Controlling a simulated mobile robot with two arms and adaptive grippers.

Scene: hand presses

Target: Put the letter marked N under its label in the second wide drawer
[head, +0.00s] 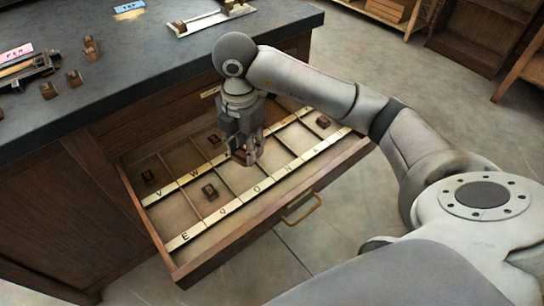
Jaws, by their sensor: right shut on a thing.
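The open wide drawer (160,262) is divided into compartments, with pale label strips. On the front label strip (205,224) I read E, a round letter, O, N and A from left to right. My right gripper (246,160) points down over the middle of the drawer, shut on a small dark brown letter block that its fingers mostly hide. The block's mark cannot be read, and I cannot tell whether it touches the drawer floor. My left gripper is not in view.
Other letter blocks lie in the drawer: at left (149,176), middle (210,191), back (214,140) and right (322,121). The dark worktop (130,70) holds more loose blocks (74,78), a press (30,70) and a pale rack (210,20).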

